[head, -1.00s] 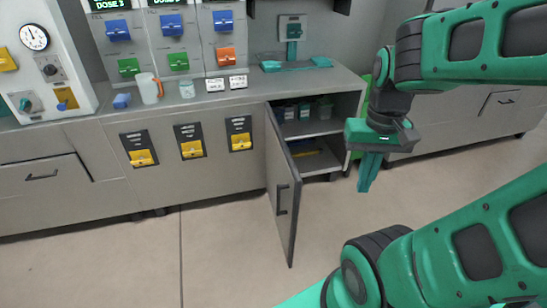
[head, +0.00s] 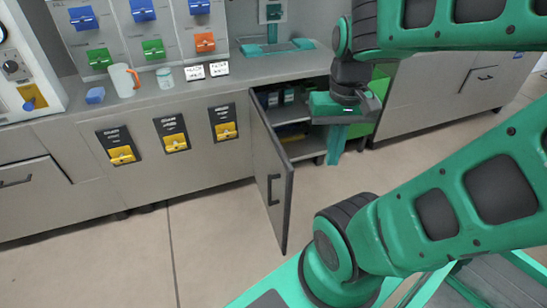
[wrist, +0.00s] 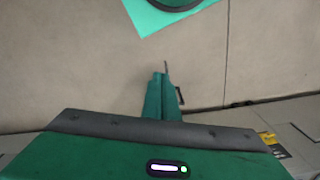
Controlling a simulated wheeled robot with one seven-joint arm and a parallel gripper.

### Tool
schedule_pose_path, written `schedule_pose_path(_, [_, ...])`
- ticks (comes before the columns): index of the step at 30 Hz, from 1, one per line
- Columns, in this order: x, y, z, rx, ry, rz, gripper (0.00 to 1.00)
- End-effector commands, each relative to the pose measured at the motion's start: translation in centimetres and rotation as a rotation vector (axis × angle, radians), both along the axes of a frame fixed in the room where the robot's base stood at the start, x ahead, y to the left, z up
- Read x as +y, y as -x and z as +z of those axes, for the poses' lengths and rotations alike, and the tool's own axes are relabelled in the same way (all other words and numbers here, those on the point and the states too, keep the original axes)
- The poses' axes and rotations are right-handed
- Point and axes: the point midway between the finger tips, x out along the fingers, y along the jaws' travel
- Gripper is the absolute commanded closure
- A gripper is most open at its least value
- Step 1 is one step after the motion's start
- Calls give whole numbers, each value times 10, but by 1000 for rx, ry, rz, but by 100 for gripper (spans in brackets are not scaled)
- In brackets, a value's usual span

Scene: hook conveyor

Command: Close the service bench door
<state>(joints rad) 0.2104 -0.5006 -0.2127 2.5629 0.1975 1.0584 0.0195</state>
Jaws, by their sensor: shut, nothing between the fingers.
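The service bench door (head: 271,180) stands open in the head view, swung out from the bench front toward me, with a dark bar handle on its face. The open cabinet (head: 305,147) behind it shows shelves with small containers. My gripper (head: 335,158) is shut and empty, pointing down in front of the cabinet opening, to the right of the door and apart from it in the picture. In the wrist view my gripper fingers (wrist: 164,78) are together above the floor. A thin dark edge with a handle shows just beyond them, probably the door.
The bench top (head: 240,72) carries an orange-handled mug (head: 124,80), a jar (head: 165,78), a blue block and two small cards. Yellow-handled dispensers line the bench front. A green bin (head: 372,105) stands right of the cabinet. The floor (head: 210,240) before the bench is clear.

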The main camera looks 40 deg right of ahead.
Motion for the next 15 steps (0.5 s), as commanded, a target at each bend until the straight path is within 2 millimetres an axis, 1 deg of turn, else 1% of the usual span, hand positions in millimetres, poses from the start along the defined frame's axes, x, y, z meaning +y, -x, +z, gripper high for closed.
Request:
schedule_pose_path(2, [-2, -12, -1, 15, 14, -52, 100])
schedule_pose_path(5, [-7, -36, -3, 38, 46, -174, 100])
schedule_pose_path(8, [-10, -67, -9, 56, 94, -334, 100])
schedule_pose_path(9, [-11, -80, -11, 58, 116, -402, 100])
schedule_pose_path(14, [-5, -133, -29, 50, 205, -658, 100])
schedule_pose_path(15, [-2, -147, -34, 41, 227, -720, 100])
